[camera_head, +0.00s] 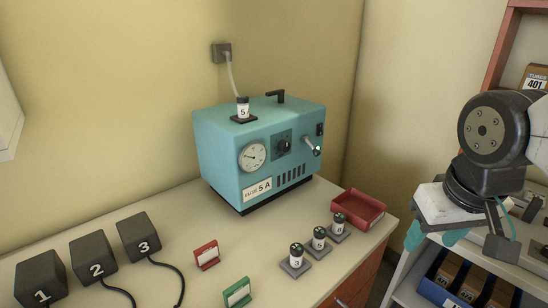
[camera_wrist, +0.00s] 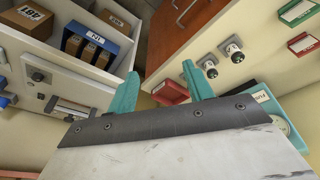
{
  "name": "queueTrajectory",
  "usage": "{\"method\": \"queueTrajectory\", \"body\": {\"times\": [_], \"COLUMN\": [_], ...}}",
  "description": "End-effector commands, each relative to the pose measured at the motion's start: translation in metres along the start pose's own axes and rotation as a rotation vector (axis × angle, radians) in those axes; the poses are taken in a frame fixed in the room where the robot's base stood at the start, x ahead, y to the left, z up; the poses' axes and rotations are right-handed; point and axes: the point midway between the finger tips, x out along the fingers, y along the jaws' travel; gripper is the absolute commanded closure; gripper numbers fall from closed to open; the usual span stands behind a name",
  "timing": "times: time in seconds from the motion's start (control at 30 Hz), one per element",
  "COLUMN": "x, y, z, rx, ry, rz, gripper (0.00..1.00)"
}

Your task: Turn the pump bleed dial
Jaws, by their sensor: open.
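A teal machine (camera_head: 225,165) stands on the counter against the wall. Its front has a round white gauge (camera_head: 252,156), a black dial (camera_head: 283,146) on a dark square plate, a lever (camera_head: 311,146) and a "FUSE 5A" label (camera_head: 257,189). The black dial seems to be the bleed dial, but I cannot read its marking. My gripper (camera_head: 433,239) hangs at the right, beyond the counter's edge, well apart from the machine. Its teal fingers are open and empty. In the wrist view my gripper (camera_wrist: 161,82) shows with part of the machine (camera_wrist: 283,122) at right; the dial is not visible there.
Capped vials (camera_head: 297,259) on dark bases and an empty red tray (camera_head: 358,208) are at the counter's right. Red (camera_head: 206,254) and green (camera_head: 237,293) label holders stand in front. Numbered black boxes (camera_head: 96,258) with cables are at left. A shelf with a blue bin (camera_head: 437,290) is at right.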

Motion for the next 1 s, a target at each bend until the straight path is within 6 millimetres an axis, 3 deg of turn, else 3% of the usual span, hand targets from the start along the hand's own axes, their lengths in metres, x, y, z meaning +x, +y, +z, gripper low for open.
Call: {"method": "queueTrajectory", "body": {"times": [0.27,0.4,0.5,0.7,0.83,1.0], "x": [0.051,0.069,0.080,0.093,0.094,0.092], "y": [-0.002,-0.022,-0.044,-0.098,-0.125,-0.141], "z": [-0.141,-0.203,-0.237,-0.275,-0.280,-0.278], "rx": [-0.029,-0.073,-0.109,-0.166,-0.182,-0.184], "ry": [0.415,0.637,0.785,1.038,1.146,1.216], "rz": [0.032,-0.032,-0.115,-0.364,-0.526,-0.651], "gripper": [0.49,0.49,0.49,0.49,0.49,0.49]}}
